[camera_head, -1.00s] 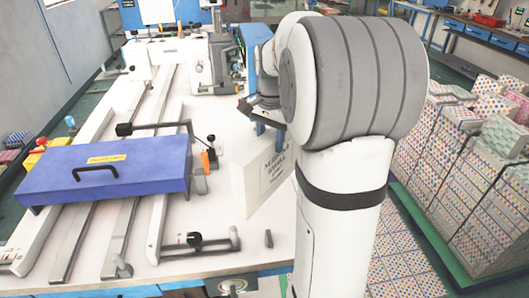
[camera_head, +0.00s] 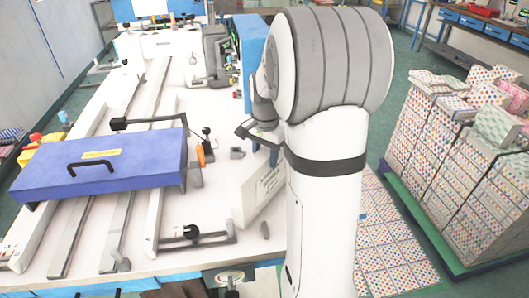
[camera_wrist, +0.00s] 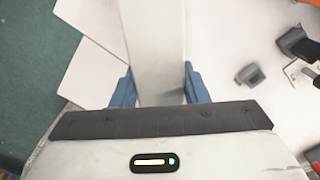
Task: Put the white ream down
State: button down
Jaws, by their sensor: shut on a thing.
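The white ream (camera_head: 249,194), with dark print on its face, is at the right edge of the white worktable (camera_head: 225,267), beside my arm. My gripper (camera_head: 266,146) is above it, partly hidden behind my arm. In the wrist view, my gripper's blue fingers (camera_wrist: 159,88) are shut on the white ream (camera_wrist: 160,45), one on each side. The ream's lower edge is close to the tabletop; I cannot tell if it touches. My arm hides its right part.
A blue case-like plate (camera_head: 105,165) with a black handle lies across long rails (camera_head: 128,215) on the left. Stacked patterned boxes (camera_head: 450,150) stand on a green pallet at right.

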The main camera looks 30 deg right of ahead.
jog(key=c, duration=0.8)
grip_release()
notch_tip(320, 180, up, 12)
jog(key=f, duration=0.1)
jog(key=s+a+f+n+t, duration=0.1)
jog(key=s+a+f+n, duration=0.1)
jog(key=s+a+n, duration=0.2)
jog(key=s+a+f+n+t, duration=0.1)
jog(key=s+a+n, duration=0.3)
jog(key=s, duration=0.4)
jog(key=s+a+f+n+t, duration=0.1)
jog(key=s+a+f+n, duration=0.1)
jog(key=s+a+n, duration=0.2)
jog(key=shift+s+a+f, duration=0.15)
jog(key=shift+s+a, duration=0.2)
jog(key=shift+s, duration=0.35)
jog(key=shift+s+a+f, duration=0.15)
jog(key=shift+s+a, duration=0.2)
jog(key=shift+s, duration=0.3)
